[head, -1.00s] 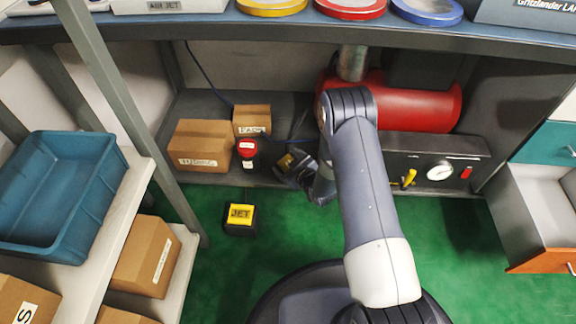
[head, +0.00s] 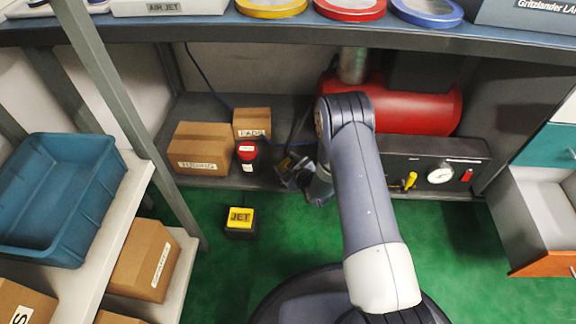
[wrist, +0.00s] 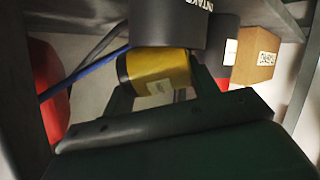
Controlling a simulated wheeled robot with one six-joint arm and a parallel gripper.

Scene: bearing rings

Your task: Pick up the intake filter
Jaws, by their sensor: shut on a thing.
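The intake filter shows in the wrist view as a dark canister (wrist: 168,25) marked INTAKE, with a yellow cylindrical part (wrist: 158,76) that bears a pale label. The wrist picture looks upside down. My gripper (wrist: 158,92) is shut on the yellow part, one finger on each side. In the head view my gripper (head: 300,172) is low at the lower shelf, left of my forearm. A little yellow of the filter (head: 284,163) shows there, mostly hidden by the gripper. I cannot tell whether the filter's base touches the shelf.
A red-topped dark canister (head: 247,155) stands close left of my gripper, before two cartons (head: 203,148) (head: 252,122). A red tank (head: 415,105) and a gauge panel (head: 430,163) are on the right. The worktop (head: 230,30) overhangs.

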